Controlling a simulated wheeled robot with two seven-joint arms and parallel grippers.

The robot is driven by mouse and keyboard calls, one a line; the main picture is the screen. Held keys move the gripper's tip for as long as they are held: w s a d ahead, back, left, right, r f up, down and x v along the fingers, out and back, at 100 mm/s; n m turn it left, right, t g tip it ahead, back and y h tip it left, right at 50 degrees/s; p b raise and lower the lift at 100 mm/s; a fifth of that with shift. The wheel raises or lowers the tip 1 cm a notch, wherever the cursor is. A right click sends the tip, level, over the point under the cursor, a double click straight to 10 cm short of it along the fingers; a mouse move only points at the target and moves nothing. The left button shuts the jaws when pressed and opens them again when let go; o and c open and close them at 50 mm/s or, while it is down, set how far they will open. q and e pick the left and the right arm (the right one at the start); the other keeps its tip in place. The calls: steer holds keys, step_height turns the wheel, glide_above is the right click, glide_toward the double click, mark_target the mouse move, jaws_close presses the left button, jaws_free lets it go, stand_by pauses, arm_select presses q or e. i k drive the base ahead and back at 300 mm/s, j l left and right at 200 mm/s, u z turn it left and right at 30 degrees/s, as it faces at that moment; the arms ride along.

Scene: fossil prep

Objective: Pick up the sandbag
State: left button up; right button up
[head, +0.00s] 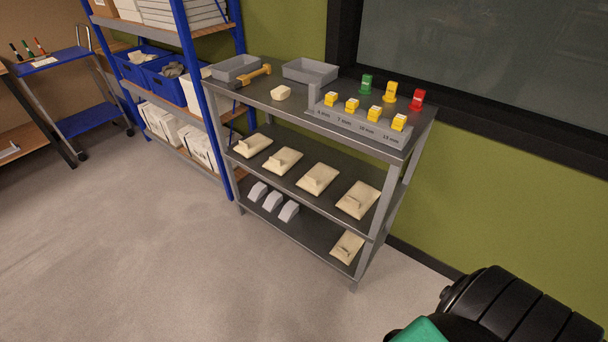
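Several cream, pillow-like bags that look like sandbags lie in a row on the middle shelf of a grey rack: one at the left end (250,146), two in the middle (283,160) (318,179), and one at the right end (358,200). Each has a raised piece on top. Another similar cream bag (347,247) lies on the bottom shelf at the right. I cannot tell which one the task means. Neither of my grippers shows in the head view.
Grey arched pieces (273,201) sit on the bottom shelf. Blue shelving (190,80) adjoins at left. The floor in front (150,250) is clear.

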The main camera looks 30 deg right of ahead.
mark_target(356, 203)
steer(key=i+j+u, duration=0.15)
steer(key=i+u, duration=0.25)
steer(key=i, duration=1.1)
